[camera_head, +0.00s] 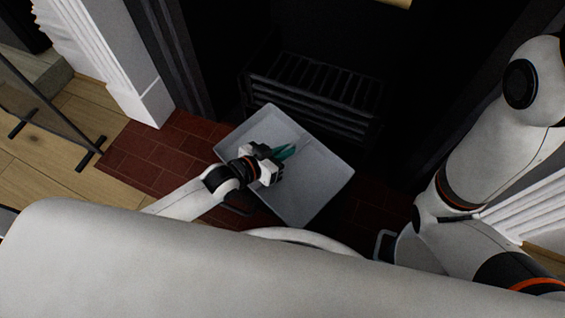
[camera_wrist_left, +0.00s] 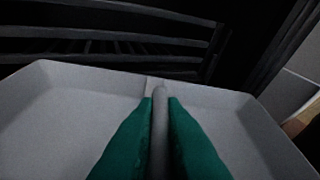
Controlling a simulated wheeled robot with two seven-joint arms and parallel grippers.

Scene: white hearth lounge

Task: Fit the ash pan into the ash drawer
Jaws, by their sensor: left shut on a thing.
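The ash pan (camera_head: 312,188) is a light grey, shallow tray with raised rims and a raised bar across its middle. It sits at an angle in front of the dark fire grate. My left gripper (camera_head: 285,151) is over the middle of the pan, its green fingers shut on the bar. In the left wrist view the fingers (camera_wrist_left: 160,110) press on both sides of the bar, and the pan (camera_wrist_left: 60,115) spreads out to either side. I cannot make out the ash drawer in the dark around the grate. My right gripper is not in view; only its arm shows at the right.
The black slatted grate (camera_head: 315,92) stands just beyond the pan's far edge in the dark fireplace. Red hearth tiles (camera_head: 150,160) lie to the left. A white fluted surround (camera_head: 105,60) and a dark-framed glass screen (camera_head: 40,105) stand at the left.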

